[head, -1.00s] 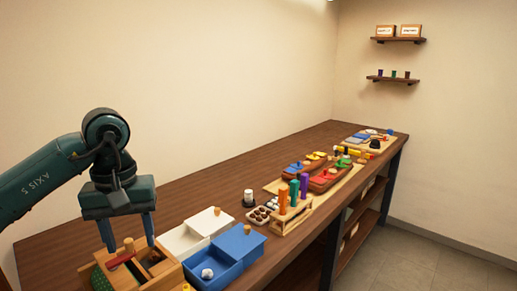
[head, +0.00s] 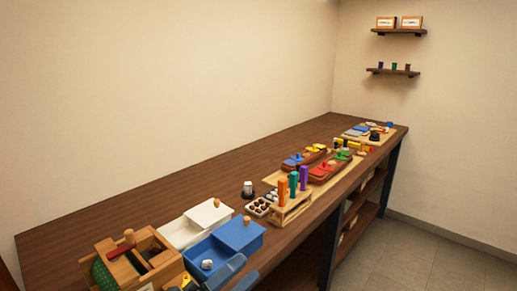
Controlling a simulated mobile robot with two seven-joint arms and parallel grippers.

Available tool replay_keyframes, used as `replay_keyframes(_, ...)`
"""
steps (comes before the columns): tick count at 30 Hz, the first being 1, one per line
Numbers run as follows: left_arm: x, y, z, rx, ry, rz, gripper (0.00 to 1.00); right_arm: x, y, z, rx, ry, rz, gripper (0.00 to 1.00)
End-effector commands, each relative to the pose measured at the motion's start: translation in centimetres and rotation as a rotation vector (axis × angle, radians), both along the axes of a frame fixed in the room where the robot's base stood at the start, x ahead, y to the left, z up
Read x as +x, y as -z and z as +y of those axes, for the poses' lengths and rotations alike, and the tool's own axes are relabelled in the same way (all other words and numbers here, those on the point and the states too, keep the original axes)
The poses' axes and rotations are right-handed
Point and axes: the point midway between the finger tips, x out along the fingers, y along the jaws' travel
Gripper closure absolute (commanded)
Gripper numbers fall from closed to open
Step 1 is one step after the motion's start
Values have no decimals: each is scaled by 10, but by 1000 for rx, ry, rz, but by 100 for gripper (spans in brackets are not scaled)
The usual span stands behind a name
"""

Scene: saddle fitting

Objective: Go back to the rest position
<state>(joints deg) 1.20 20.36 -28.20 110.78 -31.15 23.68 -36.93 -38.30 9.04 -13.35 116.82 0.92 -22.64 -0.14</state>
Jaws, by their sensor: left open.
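My left gripper (head: 235,277) shows only as two blue-grey fingertips at the bottom edge of the head view, in front of the blue box (head: 232,250). The fingertips stand apart with nothing visible between them, so it is open. The rest of that arm is out of the picture. A wooden box (head: 160,274) with a red piece (head: 120,249) and a green rounded part stands to the left of the gripper. My right gripper is not in view.
A white box (head: 187,232) stands beside the blue box on the long wooden table (head: 150,210). A rack with coloured pegs (head: 292,205), trays (head: 330,168) and small items line the front edge further back. The table's wall side is clear. Two shelves (head: 393,72) hang on the far wall.

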Motion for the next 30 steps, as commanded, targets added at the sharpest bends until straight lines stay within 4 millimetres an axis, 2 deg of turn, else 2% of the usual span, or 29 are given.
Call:
replay_keyframes(1, 2, 28, 15, -108, -54, 220, 49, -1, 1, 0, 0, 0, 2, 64)
replay_keyframes(2, 3, 46, 25, -177, -87, 352, 49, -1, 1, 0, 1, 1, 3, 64)
replay_keyframes(3, 2, 73, 38, -268, -135, 527, 49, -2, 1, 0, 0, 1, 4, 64)
replay_keyframes(5, -8, 114, 58, -407, -206, 778, 49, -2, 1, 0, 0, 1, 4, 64)
replay_keyframes(6, -18, 140, 69, -492, -253, 926, 49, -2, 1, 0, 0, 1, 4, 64)
replay_keyframes(9, -50, 196, 90, -680, -362, 1234, 49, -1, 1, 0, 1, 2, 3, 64)
replay_keyframes(12, -84, 237, 102, -825, -453, 1456, 49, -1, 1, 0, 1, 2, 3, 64)
replay_keyframes(15, -110, 260, 109, -921, -518, 1592, 49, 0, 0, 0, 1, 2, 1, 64)
replay_keyframes(18, -124, 271, 111, -969, -551, 1660, 49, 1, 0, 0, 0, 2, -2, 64)
replay_keyframes(25, -127, 274, 112, -982, -560, 1679, 49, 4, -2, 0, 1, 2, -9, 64)
replay_keyframes(30, -127, 274, 112, -979, -560, 1677, 63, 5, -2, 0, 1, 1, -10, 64)
